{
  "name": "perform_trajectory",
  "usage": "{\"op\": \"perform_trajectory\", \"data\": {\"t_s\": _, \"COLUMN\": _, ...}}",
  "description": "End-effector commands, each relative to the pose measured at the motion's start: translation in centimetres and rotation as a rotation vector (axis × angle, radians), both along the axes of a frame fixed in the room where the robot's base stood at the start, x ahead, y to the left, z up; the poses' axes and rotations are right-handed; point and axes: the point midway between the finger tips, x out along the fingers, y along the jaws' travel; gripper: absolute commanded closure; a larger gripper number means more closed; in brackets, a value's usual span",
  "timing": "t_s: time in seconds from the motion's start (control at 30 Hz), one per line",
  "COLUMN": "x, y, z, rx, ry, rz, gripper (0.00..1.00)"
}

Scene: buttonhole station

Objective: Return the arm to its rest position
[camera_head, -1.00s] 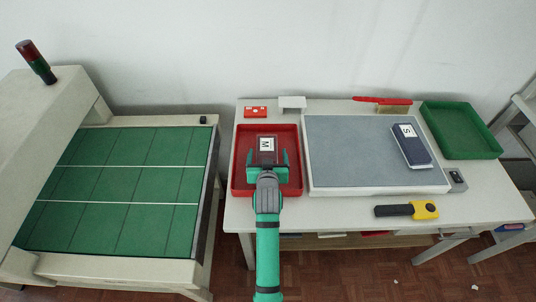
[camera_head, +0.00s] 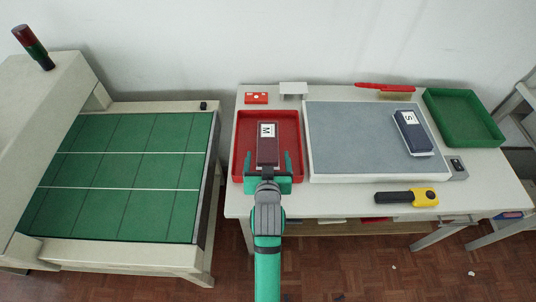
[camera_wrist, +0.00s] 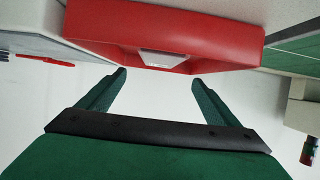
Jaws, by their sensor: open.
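My green gripper (camera_head: 268,166) is at the front part of the red tray in the head view, with its fingers spread and nothing between them. In the wrist view the gripper (camera_wrist: 158,82) is open and empty, with the red tray's wall (camera_wrist: 165,30) beyond its fingertips. A dark red block labelled M (camera_head: 267,152) lies in the red tray (camera_head: 237,165), just beyond my gripper. My green and grey arm (camera_head: 267,225) reaches in from the bottom of the head view.
A grey mat board (camera_head: 350,140) holds a dark blue block labelled S (camera_head: 413,133). A green tray (camera_head: 465,117) stands at the right. A yellow and black tool (camera_head: 407,197) lies at the table's front edge. A green gridded table (camera_head: 120,165) is at the left.

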Motion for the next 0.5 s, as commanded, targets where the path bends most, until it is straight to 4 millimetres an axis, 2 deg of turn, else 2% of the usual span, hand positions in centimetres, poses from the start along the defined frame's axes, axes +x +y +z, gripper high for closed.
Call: {"op": "perform_trajectory", "data": {"t_s": 0.5, "x": -0.09, "y": 0.18, "z": -0.08, "rx": -0.001, "ry": -0.001, "rz": 0.003, "gripper": 0.15}}
